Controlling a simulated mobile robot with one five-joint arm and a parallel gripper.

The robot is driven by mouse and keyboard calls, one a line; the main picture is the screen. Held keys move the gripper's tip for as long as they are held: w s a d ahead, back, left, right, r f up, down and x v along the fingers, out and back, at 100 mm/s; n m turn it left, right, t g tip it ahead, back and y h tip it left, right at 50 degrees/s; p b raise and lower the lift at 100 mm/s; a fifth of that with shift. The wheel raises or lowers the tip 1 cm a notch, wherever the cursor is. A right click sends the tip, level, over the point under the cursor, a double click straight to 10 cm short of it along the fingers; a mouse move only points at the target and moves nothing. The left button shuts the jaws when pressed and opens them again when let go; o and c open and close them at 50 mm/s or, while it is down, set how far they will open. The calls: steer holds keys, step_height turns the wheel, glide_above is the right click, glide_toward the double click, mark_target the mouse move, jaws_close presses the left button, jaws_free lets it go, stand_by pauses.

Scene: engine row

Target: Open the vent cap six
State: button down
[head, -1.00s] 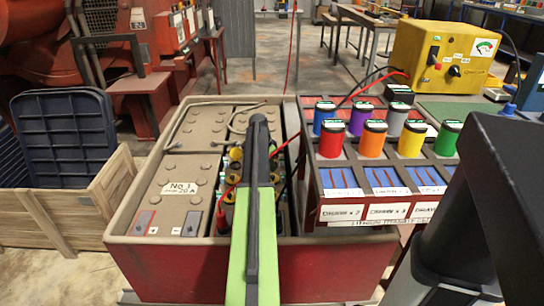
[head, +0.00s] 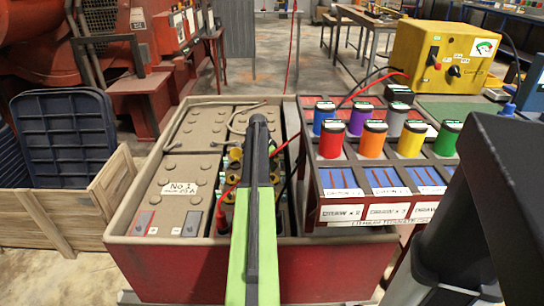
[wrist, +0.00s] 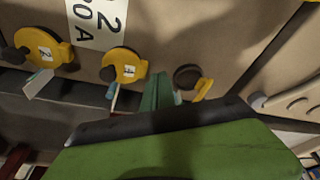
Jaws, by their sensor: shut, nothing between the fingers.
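Several yellow vent caps show on the tan battery top. In the wrist view one cap marked 2 (wrist: 42,47) is at the left, and another cap (wrist: 125,66), perhaps marked 4, is in the middle. Right of it, a yellow cap (wrist: 204,89) shows nearly edge-on beside a dark round opening (wrist: 187,77); its number is not legible. My gripper (wrist: 157,90) is shut and empty, its tips just left of that opening. I cannot tell whether they touch the cap. In the head view yellow caps (head: 236,155) show left of my arm, which hides the gripper.
The red battery box (head: 180,272) has a raised rim around the cells. A red cable (head: 230,190) and a black cable run near the caps. A rack of coloured cylinders (head: 335,212) stands close on the right. A wooden crate (head: 60,215) is at the left.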

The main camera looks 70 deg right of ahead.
steer(key=shift+d, duration=0.1)
stand_by(0.3)
steer(key=shift+w+d, duration=0.4)
steer(key=shift+d, duration=0.65)
steer(key=shift+w+d, duration=0.45)
steer(key=shift+d, duration=0.6)
steer(key=shift+w+d, duration=0.4)
steer(key=shift+d, duration=0.65)
steer(key=s+a+p+v, duration=0.1)
steer(key=p+v, duration=0.6)
steer(key=shift+s+r, duration=0.15)
steer(key=shift+s, duration=0.35)
steer(key=shift+a, duration=0.1)
